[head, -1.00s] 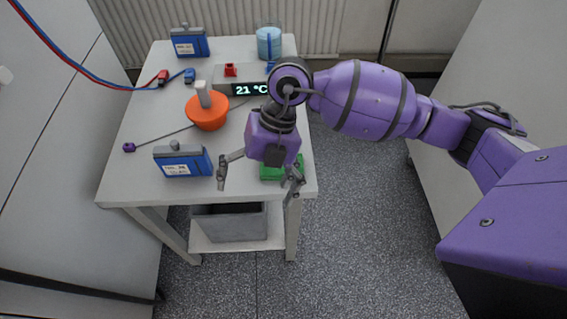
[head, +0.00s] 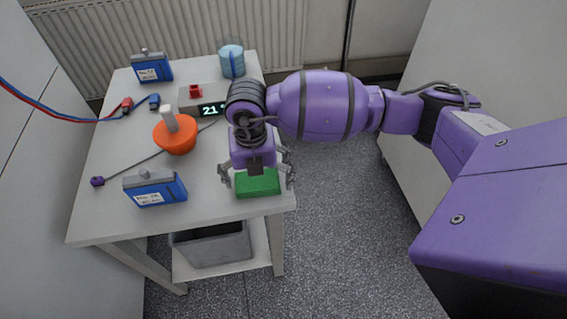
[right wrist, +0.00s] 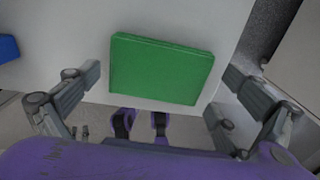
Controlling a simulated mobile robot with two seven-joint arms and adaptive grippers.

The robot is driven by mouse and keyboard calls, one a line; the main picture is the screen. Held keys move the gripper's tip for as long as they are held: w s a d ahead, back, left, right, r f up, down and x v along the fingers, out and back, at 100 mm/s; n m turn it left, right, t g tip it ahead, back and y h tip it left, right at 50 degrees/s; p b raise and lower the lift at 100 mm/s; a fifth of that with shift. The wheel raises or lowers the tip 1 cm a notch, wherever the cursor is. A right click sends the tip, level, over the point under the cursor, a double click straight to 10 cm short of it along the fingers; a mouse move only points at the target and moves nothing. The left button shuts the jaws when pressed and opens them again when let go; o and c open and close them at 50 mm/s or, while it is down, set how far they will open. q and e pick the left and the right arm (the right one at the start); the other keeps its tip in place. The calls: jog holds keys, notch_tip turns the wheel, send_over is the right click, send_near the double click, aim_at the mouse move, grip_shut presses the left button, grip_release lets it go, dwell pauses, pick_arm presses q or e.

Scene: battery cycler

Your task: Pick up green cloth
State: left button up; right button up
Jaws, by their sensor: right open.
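The green cloth (head: 258,184) is a folded, flat block near the front right corner of the white table. It also shows in the right wrist view (right wrist: 160,68), lying between the spread fingers and a little ahead of them. My right gripper (head: 257,180) is open and empty, above the cloth with one finger to each side of it. My left gripper is not in view.
A blue battery pack (head: 155,188) stands left of the cloth, with an orange bowl (head: 175,138) behind it. A temperature display (head: 211,109), a blue jar (head: 232,61) and another blue pack (head: 151,68) stand farther back. A grey bin (head: 212,248) sits on the lower shelf.

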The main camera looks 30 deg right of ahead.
jog(key=shift+w+r, duration=0.1)
jog(key=shift+r, duration=0.05)
jog(key=c, duration=1)
jog(key=shift+r, duration=0.1)
jog(key=shift+r, duration=0.55)
jog(key=s+a+r, duration=0.7)
jog(key=s+r, duration=0.4)
jog(key=s, duration=0.1)
jog(key=shift+r+p, duration=0.35)
jog(key=shift+s, duration=0.1)
